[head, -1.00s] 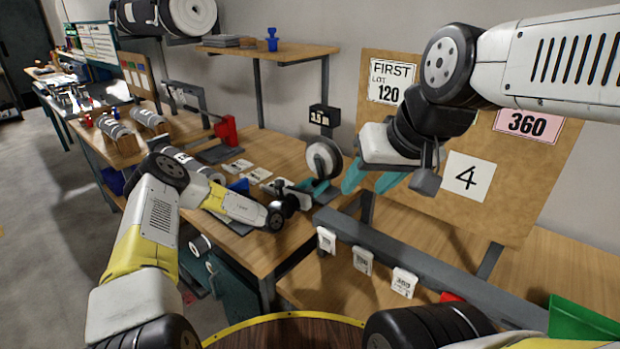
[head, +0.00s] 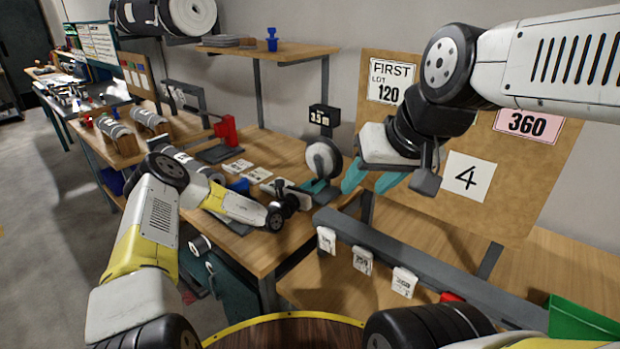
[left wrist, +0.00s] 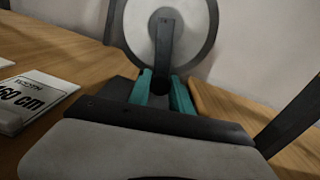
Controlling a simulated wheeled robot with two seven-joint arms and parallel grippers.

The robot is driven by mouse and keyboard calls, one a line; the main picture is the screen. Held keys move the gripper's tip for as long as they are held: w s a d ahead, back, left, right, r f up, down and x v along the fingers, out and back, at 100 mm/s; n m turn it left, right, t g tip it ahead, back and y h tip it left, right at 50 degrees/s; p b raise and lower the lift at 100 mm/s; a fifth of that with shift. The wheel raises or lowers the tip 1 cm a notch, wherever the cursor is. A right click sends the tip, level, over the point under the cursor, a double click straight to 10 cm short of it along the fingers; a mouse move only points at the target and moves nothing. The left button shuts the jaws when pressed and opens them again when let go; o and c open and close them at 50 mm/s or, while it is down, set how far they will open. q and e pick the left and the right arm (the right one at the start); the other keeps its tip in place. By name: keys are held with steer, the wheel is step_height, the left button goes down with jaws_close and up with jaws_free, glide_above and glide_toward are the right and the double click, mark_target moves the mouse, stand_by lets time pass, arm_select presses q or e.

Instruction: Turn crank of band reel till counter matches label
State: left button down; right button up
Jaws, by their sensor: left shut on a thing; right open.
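The band reel (head: 322,158) is a white disc on the wooden bench, with a black counter (head: 321,117) above it that seems to read 3.5 m. In the left wrist view, the reel's disc (left wrist: 170,25) faces me and its grey crank arm (left wrist: 165,48) points down. My left gripper (head: 318,187) is shut on the crank's dark knob (left wrist: 160,86) at the lower end of that arm. A white label (left wrist: 38,103) reading 160 or 360 cm lies on the bench. My right gripper (head: 372,180) is open and empty, right of the reel.
A brown board (head: 480,125) behind carries sheets reading FIRST LOT 120, 360 and 4. A grey rail (head: 410,265) with white tags runs along the front right. A green bin (head: 580,320) stands at the lower right. A red device (head: 226,130) stands behind my left arm.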

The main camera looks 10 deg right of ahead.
arm_select(q)
steer(key=shift+a, duration=0.1)
stand_by(0.8)
steer(key=m, duration=0.1)
steer(key=w+a+m, duration=0.1)
steer(key=m, duration=0.1)
steer(key=shift+w+a+f+m, duration=0.15)
steer(key=shift+w+a+m, duration=0.1)
steer(key=shift+w+m, duration=0.15)
steer(key=shift+w+a+r+m, duration=0.1)
steer(key=shift+w+a+m, duration=0.25)
steer(key=shift+m, duration=0.45)
steer(key=shift+w+a+r+m, duration=0.1)
steer(key=shift+w+a+m, duration=0.2)
steer(key=shift+m, duration=0.5)
steer(key=shift+h, duration=0.3)
steer(key=c, duration=1.2)
jaws_free()
steer(key=shift+r, duration=0.1)
